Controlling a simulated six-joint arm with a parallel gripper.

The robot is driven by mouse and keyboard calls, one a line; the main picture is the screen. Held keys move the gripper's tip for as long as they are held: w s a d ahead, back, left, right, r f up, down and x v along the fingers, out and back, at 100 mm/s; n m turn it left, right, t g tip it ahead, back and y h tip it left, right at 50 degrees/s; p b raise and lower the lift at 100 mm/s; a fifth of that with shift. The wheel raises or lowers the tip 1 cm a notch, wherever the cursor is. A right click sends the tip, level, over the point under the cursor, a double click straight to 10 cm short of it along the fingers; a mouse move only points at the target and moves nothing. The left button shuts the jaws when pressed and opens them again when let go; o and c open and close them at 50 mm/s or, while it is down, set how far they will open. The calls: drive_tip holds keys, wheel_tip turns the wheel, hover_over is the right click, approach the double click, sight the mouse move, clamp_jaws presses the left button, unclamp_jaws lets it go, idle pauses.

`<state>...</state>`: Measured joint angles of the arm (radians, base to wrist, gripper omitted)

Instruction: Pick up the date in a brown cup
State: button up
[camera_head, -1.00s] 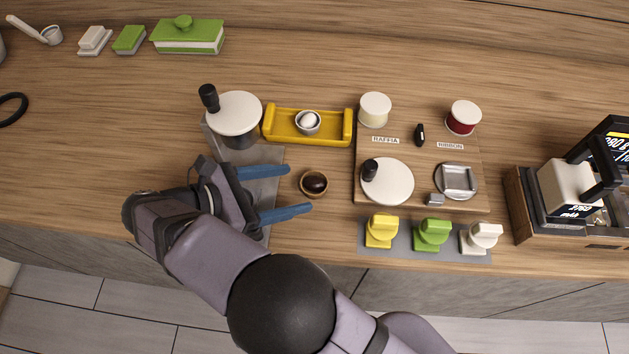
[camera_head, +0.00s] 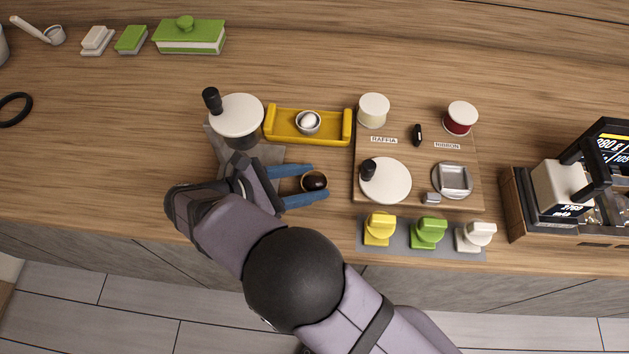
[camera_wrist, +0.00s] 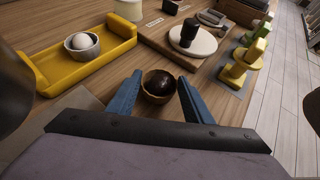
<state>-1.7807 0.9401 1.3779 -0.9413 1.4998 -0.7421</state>
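The date (camera_head: 316,180) is a dark, rounded thing lying in a small brown cup (camera_wrist: 158,98) on the wooden counter. In the wrist view the dark date (camera_wrist: 160,82) fills most of the cup's mouth. My gripper (camera_head: 328,182) is open, with its two blue fingers on either side of the cup. In the wrist view the gripper (camera_wrist: 160,88) has one finger to the left of the cup and one to the right. Whether either finger touches the cup I cannot tell.
A yellow tray (camera_head: 278,134) holding a small cup with a white egg-like thing (camera_head: 308,119) lies behind the brown cup. A wooden board (camera_head: 400,200) with a white round plate (camera_head: 386,181) and spools is to the right. Yellow, green and white stamps stand at the front.

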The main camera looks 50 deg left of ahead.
sight(307, 185)
drive_tip(key=c, duration=0.4)
drive_tip(key=shift+r, duration=0.2)
wheel_tip(307, 185, up, 18)
drive_tip(key=b, duration=0.2)
drive_tip(key=shift+f+b, duration=0.15)
drive_tip(key=shift+b, duration=0.15)
